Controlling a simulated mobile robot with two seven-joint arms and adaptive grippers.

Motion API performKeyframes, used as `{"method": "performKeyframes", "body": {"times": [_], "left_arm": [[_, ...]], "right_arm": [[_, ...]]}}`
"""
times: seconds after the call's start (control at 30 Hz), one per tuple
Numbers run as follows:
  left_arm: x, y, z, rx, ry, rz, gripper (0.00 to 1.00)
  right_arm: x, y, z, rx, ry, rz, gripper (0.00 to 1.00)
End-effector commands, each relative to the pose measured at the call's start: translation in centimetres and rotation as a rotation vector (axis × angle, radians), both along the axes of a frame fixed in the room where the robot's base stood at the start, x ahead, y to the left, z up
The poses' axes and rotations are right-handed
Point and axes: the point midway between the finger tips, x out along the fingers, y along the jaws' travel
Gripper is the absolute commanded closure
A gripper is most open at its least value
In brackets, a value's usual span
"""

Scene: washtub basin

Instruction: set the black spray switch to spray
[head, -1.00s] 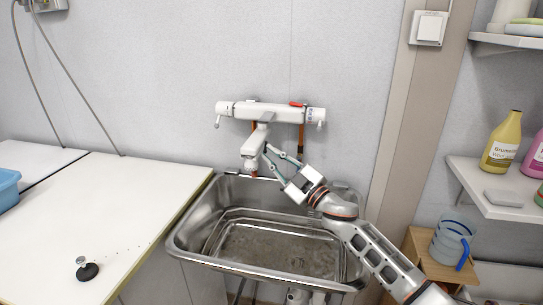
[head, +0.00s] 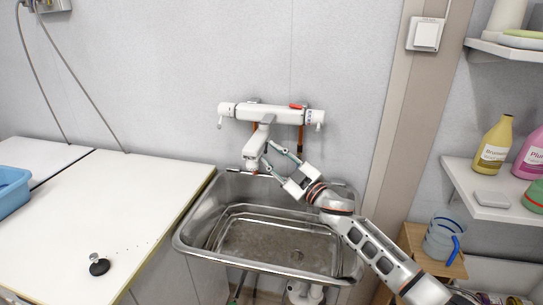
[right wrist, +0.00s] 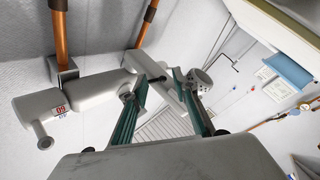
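The white wall faucet (head: 270,113) has a spout ending in a spray head (head: 253,157) above the metal sink. The spout also shows in the right wrist view (right wrist: 172,92), passing between my fingers, with the round spray head (right wrist: 199,80) beyond them. I cannot make out the black spray switch; it is too small or hidden. My right gripper (head: 268,159) is open, its fingertips close beside the spray head; I cannot tell whether they touch it. In the right wrist view its two green fingers (right wrist: 166,77) stand apart. My left gripper is not in view.
The metal sink (head: 190,235) lies below the spout. A white counter (head: 75,220) with a black plug (head: 99,266) is at left, a blue tub (head: 12,192) beyond. Shelves with bottles (head: 494,146) and a jug (head: 440,240) stand at right.

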Motion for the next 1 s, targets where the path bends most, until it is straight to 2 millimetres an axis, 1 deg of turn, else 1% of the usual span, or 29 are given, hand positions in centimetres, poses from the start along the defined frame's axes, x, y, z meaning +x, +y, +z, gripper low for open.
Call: {"method": "performKeyframes", "body": {"times": [0.2, 0.33, 0.47, 0.6, 0.8, 1.0], "left_arm": [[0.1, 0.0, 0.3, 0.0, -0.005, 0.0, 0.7], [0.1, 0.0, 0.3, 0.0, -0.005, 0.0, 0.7], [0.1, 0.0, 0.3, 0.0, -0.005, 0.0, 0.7], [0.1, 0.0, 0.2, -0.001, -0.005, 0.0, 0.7], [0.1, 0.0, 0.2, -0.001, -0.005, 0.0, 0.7], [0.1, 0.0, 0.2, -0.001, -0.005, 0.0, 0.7]], "right_arm": [[-0.1, -0.1, -0.2, -0.001, 0.002, 0.0, 0.71], [-0.9, -0.8, -0.5, -0.002, 0.001, -0.001, 0.71], [-2.6, -2.0, -1.0, -0.004, 0.002, 0.0, 0.71], [-5.0, -3.8, -1.7, -0.003, 0.003, 0.0, 0.71], [-7.7, -5.9, -2.4, -0.002, 0.003, 0.0, 0.71], [-9.1, -6.9, -2.6, 0.0, 0.002, 0.0, 0.71]]}}
